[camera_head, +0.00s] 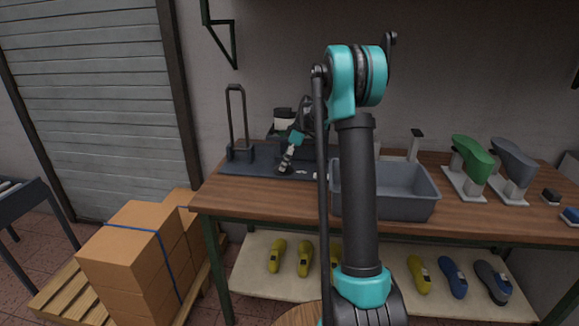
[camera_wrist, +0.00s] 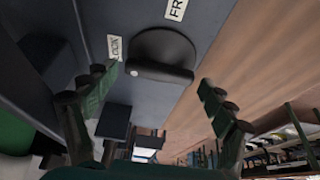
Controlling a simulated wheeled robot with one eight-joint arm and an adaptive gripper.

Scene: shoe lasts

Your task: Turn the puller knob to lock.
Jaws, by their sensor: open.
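The puller knob (camera_wrist: 162,48) is dark and round, with a raised bar grip (camera_wrist: 160,73) lying nearly crosswise in the wrist view. A white LOCK label (camera_wrist: 115,46) sits by the bar's left end, and a white label reading FR, cut off by the frame edge (camera_wrist: 177,9), is above the knob. I cannot tell which label the knob points to. My gripper (camera_wrist: 158,82) is open, one finger on each side of the bar, with gaps to both. In the head view my gripper (camera_head: 286,163) reaches down to the dark puller base plate (camera_head: 255,168), hiding most of the knob.
A grey bin (camera_head: 385,205) stands on the wooden bench right of the plate. A dark upright frame (camera_head: 238,125) rises at the plate's left end. Green (camera_head: 473,155) and grey (camera_head: 512,160) lasts stand farther right. Boxes (camera_head: 130,245) are stacked left of the bench.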

